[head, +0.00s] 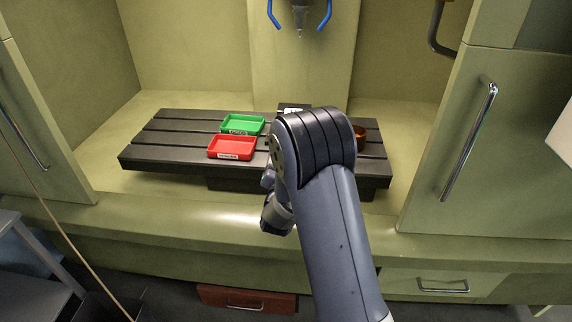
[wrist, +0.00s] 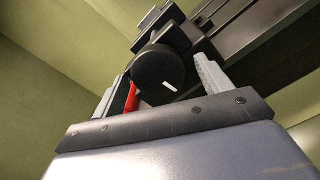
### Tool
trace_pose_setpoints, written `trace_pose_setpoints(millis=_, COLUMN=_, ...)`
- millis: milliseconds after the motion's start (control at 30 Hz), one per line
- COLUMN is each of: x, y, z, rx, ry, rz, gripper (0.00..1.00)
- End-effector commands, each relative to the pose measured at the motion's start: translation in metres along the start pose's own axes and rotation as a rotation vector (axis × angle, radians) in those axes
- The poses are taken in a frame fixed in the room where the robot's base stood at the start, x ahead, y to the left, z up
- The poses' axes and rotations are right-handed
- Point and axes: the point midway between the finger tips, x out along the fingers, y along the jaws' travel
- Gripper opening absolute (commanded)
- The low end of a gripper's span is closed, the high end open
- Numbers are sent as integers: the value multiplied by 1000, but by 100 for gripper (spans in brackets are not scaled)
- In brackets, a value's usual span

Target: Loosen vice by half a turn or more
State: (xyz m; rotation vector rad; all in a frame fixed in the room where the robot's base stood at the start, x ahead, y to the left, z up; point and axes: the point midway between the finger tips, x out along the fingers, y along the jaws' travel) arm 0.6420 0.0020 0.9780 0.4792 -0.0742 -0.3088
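The vice's round black end (wrist: 158,68), with a small white mark on its face, fills the space ahead of my gripper in the wrist view. The vice's dark body (wrist: 172,33) shows behind it. My gripper (wrist: 160,88) is open, with one pale finger on each side of the round end; I cannot tell whether either finger touches it. A red piece (wrist: 132,98) shows beside the left finger; I cannot tell what it belongs to. In the head view my arm hides most of the vice; a dark top part with a white label (head: 293,109) shows behind it.
A green tray (head: 243,124) and a red tray (head: 232,148) stand on the black slotted table (head: 165,145), left of my arm. A brown round container (head: 360,137) is partly hidden to the right. A spindle (head: 299,18) with blue hoses hangs above.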

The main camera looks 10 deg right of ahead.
Motion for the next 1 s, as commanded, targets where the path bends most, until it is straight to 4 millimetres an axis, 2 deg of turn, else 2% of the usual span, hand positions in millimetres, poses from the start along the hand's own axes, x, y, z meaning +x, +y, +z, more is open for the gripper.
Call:
trace_pose_setpoints(millis=233, x=-1, y=1, z=0, rx=1, ry=-1, rz=1, gripper=73)
trace_pose_setpoints(millis=333, x=-8, y=1, z=-1, rx=1, ry=0, rz=2, gripper=73)
trace_pose_setpoints(millis=800, x=-92, y=1, z=-1, rx=0, ry=1, rz=3, gripper=73)
trace_pose_setpoints(millis=1000, x=-107, y=0, z=0, rx=1, ry=-1, rz=2, gripper=73)
